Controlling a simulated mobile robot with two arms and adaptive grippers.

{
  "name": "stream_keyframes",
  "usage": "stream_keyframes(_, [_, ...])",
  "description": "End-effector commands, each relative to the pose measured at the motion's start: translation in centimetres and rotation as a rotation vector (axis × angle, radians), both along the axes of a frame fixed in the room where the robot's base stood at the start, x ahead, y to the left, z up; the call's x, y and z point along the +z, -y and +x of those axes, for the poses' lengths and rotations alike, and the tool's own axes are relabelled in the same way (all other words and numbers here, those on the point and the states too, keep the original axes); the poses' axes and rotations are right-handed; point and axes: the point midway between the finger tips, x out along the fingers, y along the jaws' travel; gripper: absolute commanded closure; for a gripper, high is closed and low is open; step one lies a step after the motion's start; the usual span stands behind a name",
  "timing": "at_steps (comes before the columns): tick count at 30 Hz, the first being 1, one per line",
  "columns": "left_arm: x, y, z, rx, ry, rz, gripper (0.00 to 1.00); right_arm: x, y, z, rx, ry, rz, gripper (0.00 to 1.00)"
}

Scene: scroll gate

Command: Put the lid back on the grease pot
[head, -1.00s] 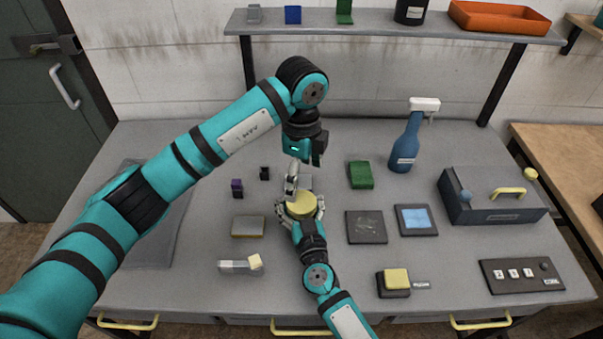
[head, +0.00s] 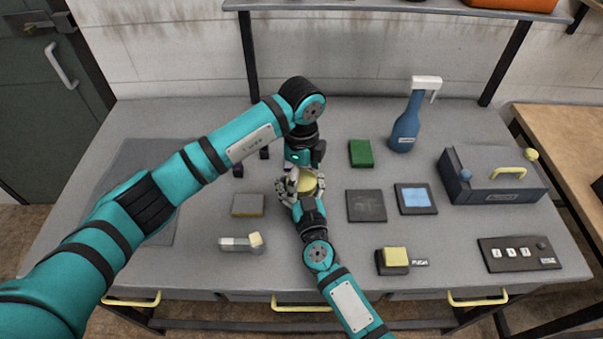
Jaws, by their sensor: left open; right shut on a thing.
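I cannot make out a separate lid.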

Motion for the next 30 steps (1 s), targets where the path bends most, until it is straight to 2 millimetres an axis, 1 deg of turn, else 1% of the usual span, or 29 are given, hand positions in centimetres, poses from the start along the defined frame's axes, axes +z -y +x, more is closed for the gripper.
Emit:
stream_keyframes(1, [0.02, 0.01, 0.01, 0.000, 0.000, 0.000, 0.14, -0.02, -0.01, 0.00, 0.000, 0.000, 0.000, 1.00])
stream_keyframes(2, [0.02, 0.01, 0.01, 0.000, 0.000, 0.000, 0.18, -0.02, -0.01, 0.00, 0.000, 0.000, 0.000, 1.00])
stream_keyframes(12, [0.02, 0.00, 0.02, 0.001, 0.001, 0.000, 0.63, -0.01, -0.03, -0.02, 0.001, 0.000, -0.001, 1.00])
stream_keyframes(15, [0.01, -0.01, 0.04, 0.001, 0.001, 0.000, 0.74, 0.00, -0.03, -0.02, 0.001, 0.000, -0.001, 1.00])
stream_keyframes(19, [0.02, -0.04, 0.07, -0.016, 0.001, 0.001, 0.75, 0.00, -0.04, -0.02, 0.001, 0.000, -0.001, 1.00])
stream_keyframes(21, [0.08, -0.08, 0.14, -0.082, 0.004, 0.002, 0.75, 0.01, -0.05, -0.02, 0.001, 0.000, -0.001, 1.00])
stream_keyframes(23, [0.07, -0.11, 0.18, -0.185, 0.004, 0.002, 0.75, 0.01, -0.04, -0.03, 0.001, 0.000, -0.001, 1.00])
stream_keyframes(27, [0.06, -0.10, 0.19, -0.491, 0.004, 0.004, 0.75, 0.01, -0.06, -0.04, 0.001, 0.000, -0.001, 1.00])
stream_keyframes(30, [0.02, -0.10, 0.20, -0.676, 0.004, 0.004, 0.75, 0.01, -0.07, -0.04, 0.002, 0.001, -0.001, 1.00])
